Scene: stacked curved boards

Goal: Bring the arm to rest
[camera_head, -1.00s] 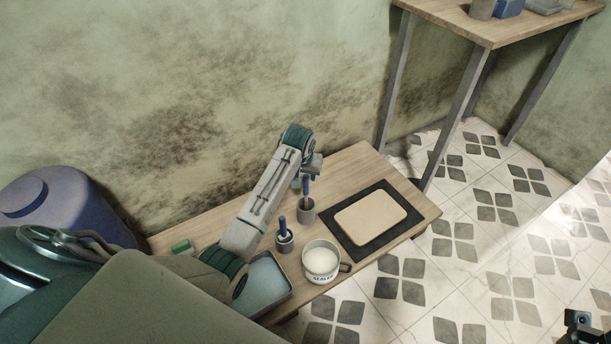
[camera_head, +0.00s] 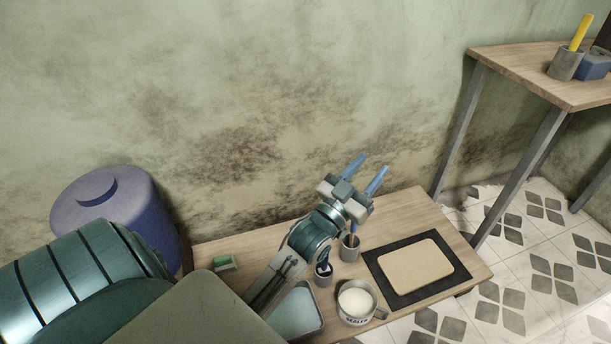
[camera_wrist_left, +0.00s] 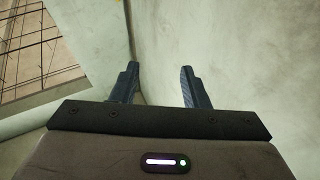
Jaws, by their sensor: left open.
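My left gripper (camera_head: 368,174) is raised above the back of the wooden table, its two blue fingers apart and empty, pointing up toward the wall. In the left wrist view the open fingers (camera_wrist_left: 157,85) also show, with only bare wall between them. My left arm (camera_head: 315,232) reaches up across the table from the lower left and hides part of the tabletop. My right gripper is not in view.
On the table (camera_head: 405,213) are a tan board (camera_head: 416,266) on a black mat (camera_head: 376,262), a sealer mug (camera_head: 355,303), two grey cups (camera_head: 349,250) (camera_head: 323,276) with blue-handled tools, a tray (camera_head: 297,312) and a green block (camera_head: 225,263). A purple barrel (camera_head: 125,215) stands left; a taller table (camera_head: 520,70) stands right.

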